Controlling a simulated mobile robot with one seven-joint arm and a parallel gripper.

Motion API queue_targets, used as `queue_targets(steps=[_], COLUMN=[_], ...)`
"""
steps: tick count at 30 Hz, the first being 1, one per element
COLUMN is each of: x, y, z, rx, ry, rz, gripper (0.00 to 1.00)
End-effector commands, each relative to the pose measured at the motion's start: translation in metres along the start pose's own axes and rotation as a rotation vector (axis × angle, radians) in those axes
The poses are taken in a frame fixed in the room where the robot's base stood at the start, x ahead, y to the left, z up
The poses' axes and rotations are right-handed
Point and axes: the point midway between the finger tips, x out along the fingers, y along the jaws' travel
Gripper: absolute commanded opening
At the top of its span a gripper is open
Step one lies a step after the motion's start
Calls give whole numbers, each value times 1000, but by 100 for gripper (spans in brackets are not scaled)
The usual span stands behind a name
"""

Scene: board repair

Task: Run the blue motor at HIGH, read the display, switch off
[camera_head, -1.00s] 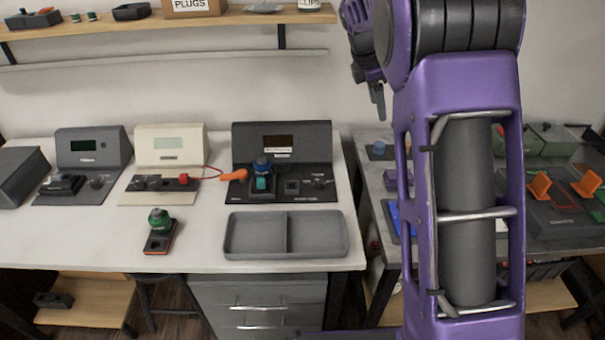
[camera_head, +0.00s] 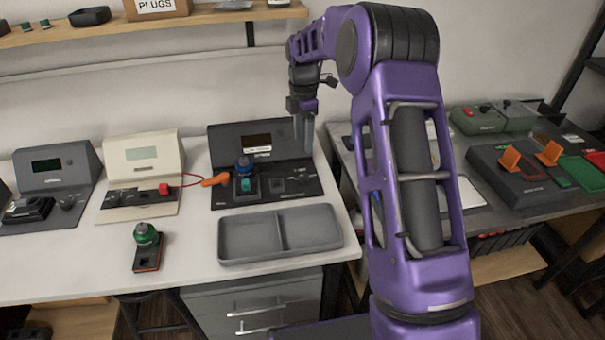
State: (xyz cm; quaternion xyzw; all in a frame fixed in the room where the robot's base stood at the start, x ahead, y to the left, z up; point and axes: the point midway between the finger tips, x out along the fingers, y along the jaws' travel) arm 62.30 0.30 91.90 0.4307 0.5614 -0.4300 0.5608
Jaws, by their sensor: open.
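The blue motor (camera_head: 244,168) stands on the dark test station (camera_head: 223,199) towards the right of the white bench. A teal part shows on the front of its base. The station's display (camera_head: 257,142) is dark, and I can read no figures on it. Small controls (camera_head: 299,172) sit on the panel right of the motor; their setting is too small to tell. My gripper (camera_head: 304,138) hangs pointing down above the right side of this station, apart from the motor. It is open and looks empty.
An orange-handled probe (camera_head: 215,180) on a red lead lies left of the motor. A grey divided tray (camera_head: 281,256) is in front of the station. A green motor (camera_head: 147,236) stands at the left. Two other stations (camera_head: 144,155) (camera_head: 60,165) stand further left. A shelf (camera_head: 190,20) runs above.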

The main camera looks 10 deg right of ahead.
Motion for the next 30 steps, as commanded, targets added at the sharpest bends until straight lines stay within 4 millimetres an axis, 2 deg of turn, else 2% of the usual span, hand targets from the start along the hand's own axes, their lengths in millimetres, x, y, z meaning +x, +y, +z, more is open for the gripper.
queue_targets(steps=[1,6,15,21,30], x=[15,53,107,122,124], y=[-1,-1,0,0,0], z=[0,0,0,0,0], rx=[0,0,1,1,1], ry=[1,0,0,0,0], rz=[-5,-4,-1,0,1], gripper=[66,66,66,66,66])
